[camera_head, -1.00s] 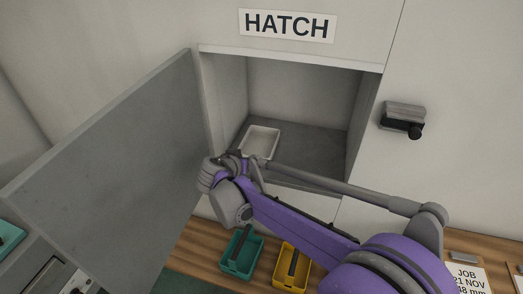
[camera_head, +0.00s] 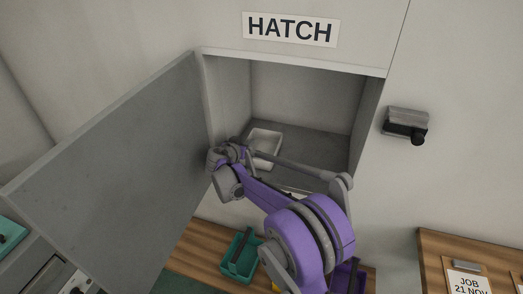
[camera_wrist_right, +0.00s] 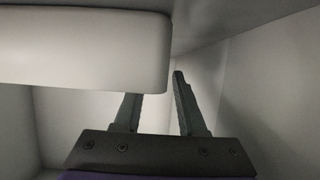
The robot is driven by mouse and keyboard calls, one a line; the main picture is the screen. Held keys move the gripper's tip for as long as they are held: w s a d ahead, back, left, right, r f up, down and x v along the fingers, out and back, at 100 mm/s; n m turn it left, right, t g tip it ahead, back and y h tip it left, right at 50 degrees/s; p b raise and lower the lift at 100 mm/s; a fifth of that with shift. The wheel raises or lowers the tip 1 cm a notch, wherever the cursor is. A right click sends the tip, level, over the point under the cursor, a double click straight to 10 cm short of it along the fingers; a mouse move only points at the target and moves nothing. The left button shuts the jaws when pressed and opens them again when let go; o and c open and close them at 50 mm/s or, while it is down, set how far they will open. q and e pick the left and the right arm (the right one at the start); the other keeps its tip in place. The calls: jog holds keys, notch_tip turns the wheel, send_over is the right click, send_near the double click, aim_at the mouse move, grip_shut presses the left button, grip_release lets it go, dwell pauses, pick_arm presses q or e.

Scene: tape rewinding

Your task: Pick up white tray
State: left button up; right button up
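The white tray (camera_head: 265,144) sits on the floor inside the open hatch (camera_head: 315,145), towards its left side. My right gripper (camera_head: 244,150) is at the tray's left front in the head view, where the wrist hides part of the tray. In the right wrist view the tray (camera_wrist_right: 80,52) fills the upper left as a pale wall with a rounded corner. The right gripper (camera_wrist_right: 155,95) shows two fingers apart. The tray hides the left finger's tip, and the right finger stands just beyond the tray's corner. I cannot tell whether they touch. My left gripper is out of view.
The grey hatch door (camera_head: 110,165) stands open on the left. Below, a wooden counter (camera_head: 200,255) holds a teal bin (camera_head: 240,262), a mostly hidden yellow bin and a purple bin (camera_head: 350,275). A latch (camera_head: 406,124) juts from the wall at right.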

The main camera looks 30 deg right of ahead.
jog(key=shift+x, duration=0.75)
grip_shut()
dwell(0.9)
